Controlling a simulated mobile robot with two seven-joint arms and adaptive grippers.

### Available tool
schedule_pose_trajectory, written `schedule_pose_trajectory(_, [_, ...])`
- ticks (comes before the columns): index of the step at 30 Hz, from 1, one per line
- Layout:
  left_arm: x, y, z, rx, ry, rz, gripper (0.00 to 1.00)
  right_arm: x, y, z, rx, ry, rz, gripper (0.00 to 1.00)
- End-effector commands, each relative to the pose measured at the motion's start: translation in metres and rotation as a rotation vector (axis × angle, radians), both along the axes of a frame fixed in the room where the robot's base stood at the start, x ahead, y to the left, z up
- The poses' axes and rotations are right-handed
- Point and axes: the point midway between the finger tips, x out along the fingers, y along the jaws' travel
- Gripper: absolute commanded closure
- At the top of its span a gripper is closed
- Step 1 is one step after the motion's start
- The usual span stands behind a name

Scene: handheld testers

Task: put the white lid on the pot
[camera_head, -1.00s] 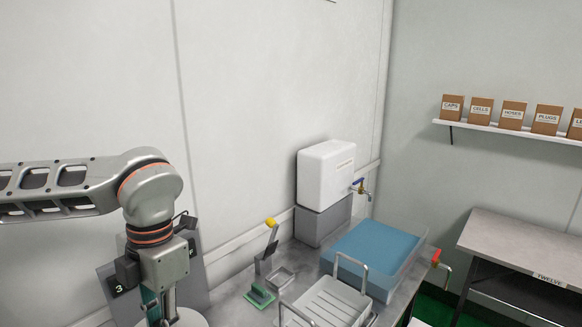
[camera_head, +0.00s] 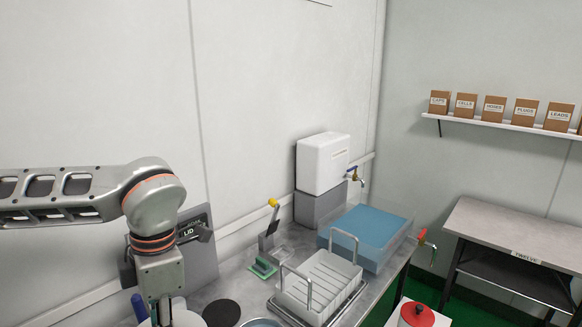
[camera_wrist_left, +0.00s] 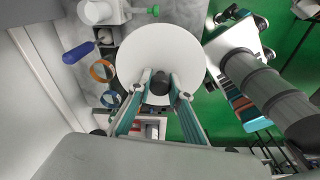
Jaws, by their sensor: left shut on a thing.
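My left gripper (camera_wrist_left: 160,86) is shut on the black knob of the white lid (camera_wrist_left: 160,48), and the round lid fills the middle of the left wrist view. In the head view the lid (camera_head: 190,319) shows only in part at the bottom edge, below my left wrist, and the fingertips are mostly hidden. A round rim (camera_head: 261,323) is cut off by the bottom edge to the right of the lid; I cannot tell whether it is the pot. My right gripper is not in view.
A black disc (camera_head: 222,313) lies on the bench beside the lid. A wire-handled rack (camera_head: 318,290), a blue-filled basin (camera_head: 366,236) and a white tank (camera_head: 323,163) stand farther along. A sign panel (camera_head: 197,250) stands behind my wrist. A red-topped item (camera_head: 417,314) is at lower right.

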Motion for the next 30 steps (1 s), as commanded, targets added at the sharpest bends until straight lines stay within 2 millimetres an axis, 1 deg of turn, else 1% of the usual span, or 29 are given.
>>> schedule_pose_trajectory(3, [0.003, 0.003, -0.011, 0.000, 0.001, -0.203, 1.00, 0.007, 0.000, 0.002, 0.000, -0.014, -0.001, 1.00])
schedule_pose_trajectory(5, [0.005, 0.005, -0.016, 0.000, 0.001, -0.317, 1.00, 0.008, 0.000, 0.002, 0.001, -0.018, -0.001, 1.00])
schedule_pose_trajectory(21, [0.019, 0.018, -0.062, -0.005, 0.001, -1.368, 1.00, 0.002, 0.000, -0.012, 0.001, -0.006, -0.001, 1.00])
schedule_pose_trajectory(30, [0.025, 0.024, -0.084, -0.007, 0.000, -1.908, 1.00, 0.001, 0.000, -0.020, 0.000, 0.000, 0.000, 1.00])
